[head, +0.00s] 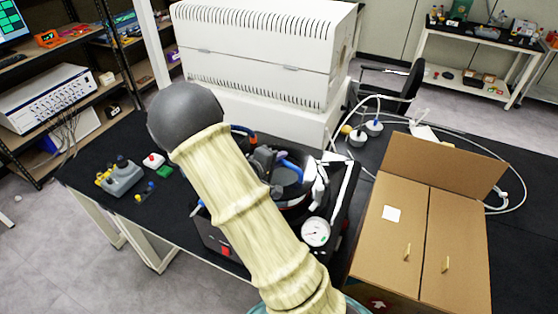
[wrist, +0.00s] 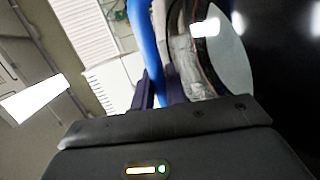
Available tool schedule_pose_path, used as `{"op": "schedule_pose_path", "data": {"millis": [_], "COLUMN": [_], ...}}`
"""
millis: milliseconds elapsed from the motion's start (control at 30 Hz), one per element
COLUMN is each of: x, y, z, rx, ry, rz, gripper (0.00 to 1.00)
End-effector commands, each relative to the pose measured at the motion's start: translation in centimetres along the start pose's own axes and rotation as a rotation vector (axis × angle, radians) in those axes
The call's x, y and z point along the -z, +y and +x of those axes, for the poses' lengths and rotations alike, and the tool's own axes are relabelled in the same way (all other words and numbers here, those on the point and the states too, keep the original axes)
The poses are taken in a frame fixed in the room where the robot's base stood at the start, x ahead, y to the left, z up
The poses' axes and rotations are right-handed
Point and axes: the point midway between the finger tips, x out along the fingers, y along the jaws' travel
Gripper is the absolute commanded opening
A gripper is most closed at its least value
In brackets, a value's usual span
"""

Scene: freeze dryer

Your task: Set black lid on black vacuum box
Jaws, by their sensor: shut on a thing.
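The black vacuum box (head: 212,236) sits on the black-topped table, partly hidden behind my pale-sleeved arm. A round white gauge (head: 316,232) is at its front right. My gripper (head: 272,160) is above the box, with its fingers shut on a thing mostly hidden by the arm. In the wrist view, the fingers (wrist: 160,92) close beside a blue strip (wrist: 141,40) and a round, pale-centred part with a dark rim. A black round shape below the gripper in the head view seems to be the black lid (head: 292,190); whether it touches the box cannot be told.
A large white vented machine (head: 262,50) stands behind the box. A grey joystick unit (head: 122,178) and small buttons lie at the left. White tubes and capped flasks (head: 374,127) are at the back right.

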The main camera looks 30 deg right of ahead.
Motion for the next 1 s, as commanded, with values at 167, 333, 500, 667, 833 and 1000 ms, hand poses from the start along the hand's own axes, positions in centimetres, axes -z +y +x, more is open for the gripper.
{"op": "schedule_pose_path", "data": {"millis": [167,333,500,667,833,1000], "x": [0.0,0.0,0.0,-0.1,0.0,0.0], "y": [-1.2,-2.1,-3.1,-3.6,-3.6,-3.6], "z": [0.5,0.8,1.2,1.4,1.4,1.4], "rx": [-0.002,-0.002,-0.002,-0.003,-0.003,-0.003], "ry": [0.000,-0.001,-0.001,-0.001,0.000,0.000], "rz": [0.002,0.000,0.000,0.002,0.002,0.002], "gripper": [0.00,0.00,0.00,0.00,0.00,0.00]}}
